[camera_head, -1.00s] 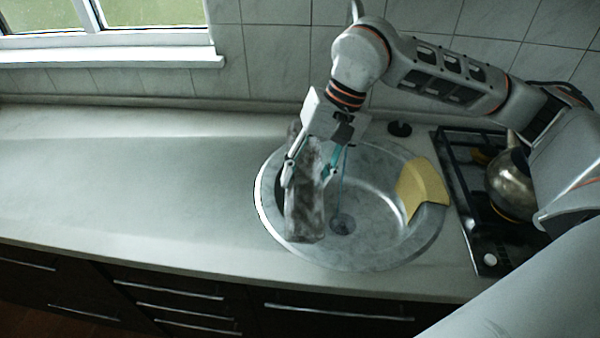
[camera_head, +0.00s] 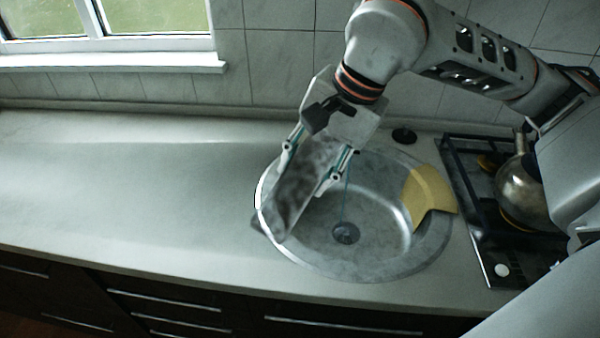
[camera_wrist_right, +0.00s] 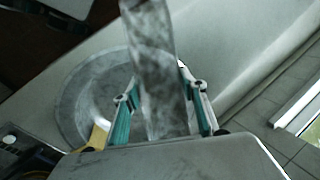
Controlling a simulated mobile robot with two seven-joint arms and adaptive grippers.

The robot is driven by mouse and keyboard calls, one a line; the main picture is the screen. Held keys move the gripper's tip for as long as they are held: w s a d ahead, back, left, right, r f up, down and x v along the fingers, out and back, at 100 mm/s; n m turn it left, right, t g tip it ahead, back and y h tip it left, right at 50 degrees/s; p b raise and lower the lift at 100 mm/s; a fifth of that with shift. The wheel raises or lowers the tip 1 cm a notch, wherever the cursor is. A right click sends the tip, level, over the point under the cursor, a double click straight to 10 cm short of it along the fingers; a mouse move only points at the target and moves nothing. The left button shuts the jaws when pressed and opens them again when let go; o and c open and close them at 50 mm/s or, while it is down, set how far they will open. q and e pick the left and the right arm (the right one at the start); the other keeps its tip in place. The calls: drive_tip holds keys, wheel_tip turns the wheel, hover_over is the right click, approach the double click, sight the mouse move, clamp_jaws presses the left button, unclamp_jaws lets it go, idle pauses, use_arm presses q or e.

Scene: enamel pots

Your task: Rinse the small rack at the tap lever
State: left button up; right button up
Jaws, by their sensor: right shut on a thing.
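The small rack is a mottled grey, oblong block (camera_head: 304,188). My right gripper (camera_head: 314,165) is shut on it and holds it over the left part of the round metal sink (camera_head: 385,255). The rack is tilted, its lower end toward the sink's front left rim. In the right wrist view the rack (camera_wrist_right: 154,65) stands between the two teal-lined fingers of the right gripper (camera_wrist_right: 160,110). The tap lever cannot be made out; my arm covers the area behind the sink. My left gripper is not in view.
A yellow cloth or sponge (camera_head: 428,190) lies on the sink's right side. A metal kettle (camera_head: 522,190) stands on the black hob (camera_head: 475,210) at the right. A small black round piece (camera_head: 404,136) sits behind the sink. The counter (camera_head: 120,190) at the left is clear.

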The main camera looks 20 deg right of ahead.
sight(329, 153)
drive_tip(key=w+d, duration=0.1)
drive_tip(key=d, duration=0.1)
drive_tip(key=shift+w+d+f, duration=0.35)
drive_tip(key=shift+w+d+f+b, duration=0.15)
drive_tip(key=shift+w+d+b, duration=0.2)
drive_tip(key=shift+d, duration=0.3)
drive_tip(key=shift+w+d+f+b, duration=0.15)
drive_tip(key=shift+w+d, duration=0.25)
drive_tip(key=shift+d, duration=0.2)
drive_tip(key=shift+w+d+f+b, duration=0.2)
drive_tip(key=shift+w+d, duration=0.2)
drive_tip(key=shift+d, duration=0.25)
drive_tip(key=shift+w+d+f, duration=0.15)
drive_tip(key=shift+w+d, duration=0.4)
drive_tip(key=shift+d, duration=0.35)
drive_tip(key=shift+w+d+f, duration=0.15)
drive_tip(key=shift+w+d, duration=0.4)
drive_tip(key=shift+d, duration=0.3)
drive_tip(key=shift+s+p, duration=0.15)
drive_tip(key=shift+p, duration=0.15)
drive_tip(key=shift+s+d, duration=0.3)
drive_tip(key=shift+s, duration=0.1)
drive_tip(key=shift+w+a, duration=0.1)
